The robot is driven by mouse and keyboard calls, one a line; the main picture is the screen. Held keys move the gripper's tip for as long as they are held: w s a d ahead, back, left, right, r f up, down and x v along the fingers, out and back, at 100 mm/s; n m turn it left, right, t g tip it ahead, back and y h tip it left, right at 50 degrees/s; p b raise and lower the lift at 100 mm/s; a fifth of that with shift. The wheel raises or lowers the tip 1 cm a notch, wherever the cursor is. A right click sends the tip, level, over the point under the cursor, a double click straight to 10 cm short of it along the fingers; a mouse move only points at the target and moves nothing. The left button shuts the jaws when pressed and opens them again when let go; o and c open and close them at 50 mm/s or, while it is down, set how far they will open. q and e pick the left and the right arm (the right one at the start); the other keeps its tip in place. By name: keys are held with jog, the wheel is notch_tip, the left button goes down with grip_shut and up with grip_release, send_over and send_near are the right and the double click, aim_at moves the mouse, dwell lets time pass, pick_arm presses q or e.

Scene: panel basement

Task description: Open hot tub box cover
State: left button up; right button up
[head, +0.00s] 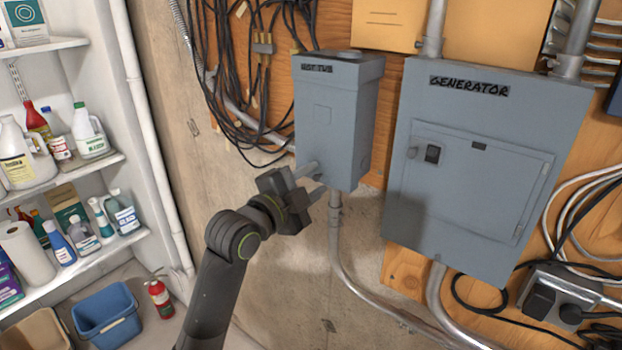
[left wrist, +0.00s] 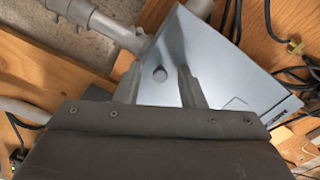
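I cannot tell whether the fingers touch the box. My right gripper is not in view.
A larger grey panel labelled GENERATOR (head: 480,160) hangs to the right. Black cables (head: 255,70) hang at the left of the box, and a conduit (head: 337,240) runs down below it. Shelves with bottles (head: 60,170), a blue bin (head: 107,315) and a fire extinguisher (head: 160,298) stand at the left.

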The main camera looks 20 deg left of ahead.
pick_arm(q)
jog(key=shift+c, duration=0.2)
grip_shut()
dwell(0.3)
